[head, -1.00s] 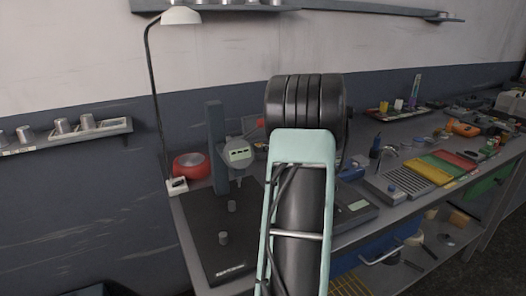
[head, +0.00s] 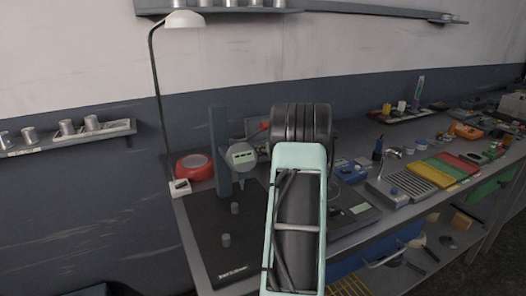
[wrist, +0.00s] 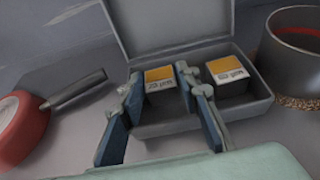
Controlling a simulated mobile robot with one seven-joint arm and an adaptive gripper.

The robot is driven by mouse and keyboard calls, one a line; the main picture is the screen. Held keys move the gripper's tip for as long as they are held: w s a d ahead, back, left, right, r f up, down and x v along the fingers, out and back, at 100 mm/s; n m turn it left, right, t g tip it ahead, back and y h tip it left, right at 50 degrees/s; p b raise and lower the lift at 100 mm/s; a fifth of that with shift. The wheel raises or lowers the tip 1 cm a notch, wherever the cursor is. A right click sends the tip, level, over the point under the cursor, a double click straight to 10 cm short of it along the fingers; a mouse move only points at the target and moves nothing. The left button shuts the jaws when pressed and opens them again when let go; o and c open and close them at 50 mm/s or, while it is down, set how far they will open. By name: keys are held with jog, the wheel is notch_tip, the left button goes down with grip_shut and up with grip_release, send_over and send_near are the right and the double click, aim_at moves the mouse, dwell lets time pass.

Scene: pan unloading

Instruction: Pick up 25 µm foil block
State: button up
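Two small blocks with yellow-and-white labels sit in an open grey case (wrist: 245,108) in the wrist view. The left block (wrist: 160,84) has a blurred label that seems to read 25 µm. The right block (wrist: 228,82) has a label ending in µm, its number unclear. My gripper (wrist: 158,76) is open, with one blue finger on each side of the left block. I cannot tell whether either finger touches it. In the head view my arm hides the gripper, and I cannot make out the blocks.
In the wrist view a red round object (wrist: 22,125) lies left and a dark cup (wrist: 292,62) stands right. The case lid (wrist: 165,25) is raised behind the blocks. A gauge stand (head: 219,150) stands on the bench's black plate (head: 205,225) in the head view.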

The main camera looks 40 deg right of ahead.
jog(key=shift+c, duration=0.5)
grip_shut()
